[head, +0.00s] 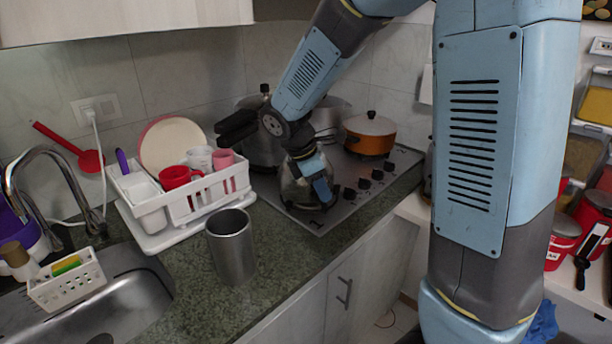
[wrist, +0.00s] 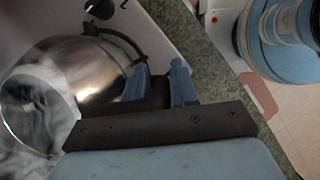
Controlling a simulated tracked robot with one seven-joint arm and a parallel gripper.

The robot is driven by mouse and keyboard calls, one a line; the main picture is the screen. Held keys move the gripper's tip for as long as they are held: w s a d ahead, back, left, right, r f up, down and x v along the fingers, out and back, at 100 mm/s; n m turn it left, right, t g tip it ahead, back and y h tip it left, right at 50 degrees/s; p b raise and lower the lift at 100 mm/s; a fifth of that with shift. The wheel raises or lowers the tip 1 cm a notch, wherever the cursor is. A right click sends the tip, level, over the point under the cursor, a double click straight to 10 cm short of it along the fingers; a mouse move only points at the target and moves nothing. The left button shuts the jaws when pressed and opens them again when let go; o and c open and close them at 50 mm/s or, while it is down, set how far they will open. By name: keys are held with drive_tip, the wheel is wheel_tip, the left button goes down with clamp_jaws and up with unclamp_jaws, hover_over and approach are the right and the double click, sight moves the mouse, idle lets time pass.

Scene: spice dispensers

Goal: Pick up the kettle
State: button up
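The kettle (head: 296,187) is a shiny metal pot standing on the front left of the stove, partly hidden by my arm. In the wrist view its polished round body (wrist: 85,75) fills the left side, and a thin black curved handle (wrist: 122,42) runs to the left finger. My gripper (head: 322,188) is low beside the kettle's right side. In the wrist view the blue fingers of my gripper (wrist: 160,75) stand apart, with a gap between the tips. The left finger is close to the kettle's body and handle; I cannot tell whether it touches.
An orange pot (head: 370,137) stands behind on the stove (head: 340,212), with more metal pots at the back. Stove knobs (head: 364,184) lie right of the gripper. A white dish rack (head: 160,215) and a metal cylinder (head: 231,248) stand to the left on the green counter (head: 275,255).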

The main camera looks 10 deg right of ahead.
clamp_jaws()
idle(1.0)
